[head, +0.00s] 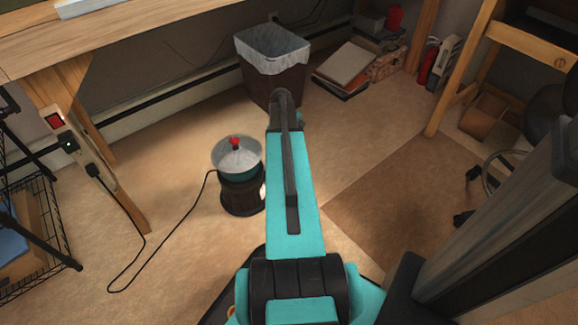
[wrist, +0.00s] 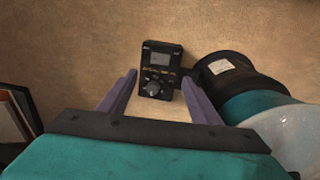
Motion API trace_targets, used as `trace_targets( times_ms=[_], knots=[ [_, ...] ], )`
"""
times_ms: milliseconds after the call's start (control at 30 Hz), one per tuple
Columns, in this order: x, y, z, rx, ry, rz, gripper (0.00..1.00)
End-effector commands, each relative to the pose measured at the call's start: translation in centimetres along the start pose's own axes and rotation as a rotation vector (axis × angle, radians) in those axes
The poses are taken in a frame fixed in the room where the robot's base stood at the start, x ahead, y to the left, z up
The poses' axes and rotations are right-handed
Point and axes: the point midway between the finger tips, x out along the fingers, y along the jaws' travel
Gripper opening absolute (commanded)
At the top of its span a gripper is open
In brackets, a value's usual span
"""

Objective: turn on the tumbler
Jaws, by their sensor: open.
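The tumbler (head: 239,177) stands upright on the floor, with a dark base, a teal band, a pale bowl and a red knob on top. In the wrist view it lies along the right side, showing its dark base (wrist: 232,77) with a white label. Next to that base is a small black control box (wrist: 159,56) with a grey display and a round dial. My gripper (wrist: 160,77) is open, its two purple fingers framing the box, with nothing held. I cannot tell the distance to the box. In the head view my arm hides the gripper and the box.
A black cord runs from the tumbler across the floor to a power strip (head: 74,142) on the wooden table leg at left. A lined bin (head: 272,85) stands behind. A wire rack (head: 35,225) is at left. Brown floor board (head: 395,195) lies clear at right.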

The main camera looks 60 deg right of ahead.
Motion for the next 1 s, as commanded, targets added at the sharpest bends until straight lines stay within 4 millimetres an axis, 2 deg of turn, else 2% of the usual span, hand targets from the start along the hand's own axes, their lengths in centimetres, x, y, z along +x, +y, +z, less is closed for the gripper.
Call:
trace_targets(
  times_ms=[267,467,667,1000],
  knots=[
    [0.0,0.1,0.1,0.001,-0.001,0.000,0.58],
    [0.7,0.1,0.1,0.002,-0.001,0.000,0.58],
    [2.8,0.1,0.1,0.003,-0.003,-0.001,0.58],
    [7.6,0.2,0.2,0.004,-0.002,-0.001,0.58]
  ],
)
